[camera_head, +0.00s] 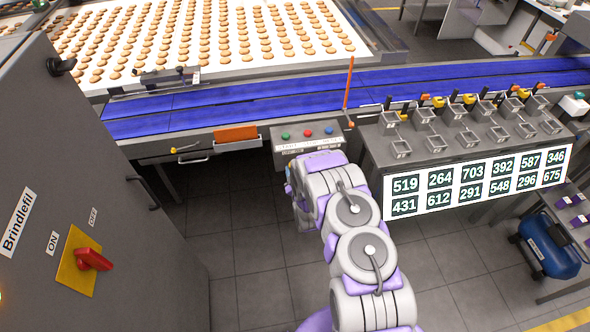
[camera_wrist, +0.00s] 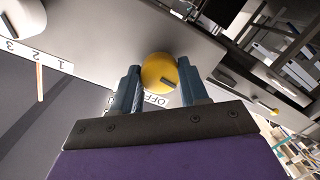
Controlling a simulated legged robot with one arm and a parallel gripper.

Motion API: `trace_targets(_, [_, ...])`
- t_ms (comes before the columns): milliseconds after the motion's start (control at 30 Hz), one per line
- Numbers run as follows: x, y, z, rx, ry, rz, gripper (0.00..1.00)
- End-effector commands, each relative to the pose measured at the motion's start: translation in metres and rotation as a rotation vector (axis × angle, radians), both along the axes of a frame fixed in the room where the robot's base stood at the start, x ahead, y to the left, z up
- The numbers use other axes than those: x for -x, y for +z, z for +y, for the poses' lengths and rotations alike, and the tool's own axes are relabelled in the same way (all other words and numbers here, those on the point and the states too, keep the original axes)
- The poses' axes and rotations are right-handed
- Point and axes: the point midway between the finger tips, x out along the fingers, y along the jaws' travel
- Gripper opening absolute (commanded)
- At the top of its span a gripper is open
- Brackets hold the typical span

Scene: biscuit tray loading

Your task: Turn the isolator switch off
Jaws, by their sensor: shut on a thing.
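A red isolator switch handle (camera_head: 94,259) sits on a yellow plate (camera_head: 78,275) on the grey cabinet at left in the head view. The handle points right. My arm reaches away from this cabinet, towards the button panel, and hides its own gripper in the head view. In the wrist view my gripper (camera_wrist: 159,67) has its two fingers on either side of a round yellow knob (camera_wrist: 155,69) with a dark slot. It is shut on this knob. A white OFF label (camera_wrist: 156,100) shows just beyond, partly hidden.
A button panel (camera_head: 306,148) with green, red and blue buttons is mounted at the blue conveyor (camera_head: 240,95). A weigher with number displays (camera_head: 478,184) stands to its right. The floor (camera_head: 240,245) between cabinet and arm is clear.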

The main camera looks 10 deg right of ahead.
Motion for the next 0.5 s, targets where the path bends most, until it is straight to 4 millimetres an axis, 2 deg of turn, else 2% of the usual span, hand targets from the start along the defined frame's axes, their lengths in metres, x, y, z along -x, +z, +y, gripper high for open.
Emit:
trace_targets(200, [0.0007,-0.0026,0.0019,0.093,0.003,0.004,0.14])
trace_targets(500, [0.0008,-0.0024,0.0024,0.138,0.004,0.004,0.14])
